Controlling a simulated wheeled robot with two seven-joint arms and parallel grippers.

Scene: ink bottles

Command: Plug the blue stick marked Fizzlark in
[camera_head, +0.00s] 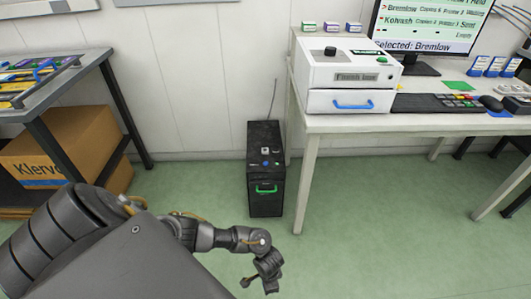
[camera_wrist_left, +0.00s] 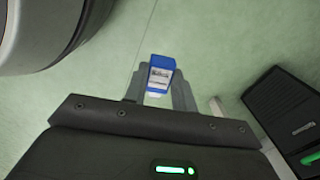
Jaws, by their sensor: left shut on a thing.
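My left gripper (camera_head: 259,283) hangs over the green floor, in front of the black computer tower. In the left wrist view, the left gripper (camera_wrist_left: 158,88) is shut on a blue stick (camera_wrist_left: 158,63) with a pale label, too small to read. The stick is not distinguishable in the head view. The computer tower (camera_head: 264,190) stands on the floor with a green handle on its front and a small blue item and buttons or ports on its top panel. It also shows at the right of the left wrist view (camera_wrist_left: 285,115), apart from the stick. My right gripper is out of view.
A white desk (camera_head: 350,124) at right carries a white machine (camera_head: 335,75) with a blue handle, a keyboard (camera_head: 430,103) and a monitor (camera_head: 425,35). A dark shelf (camera_head: 50,105) with a cardboard box (camera_head: 80,140) stands at left. Floor between is clear.

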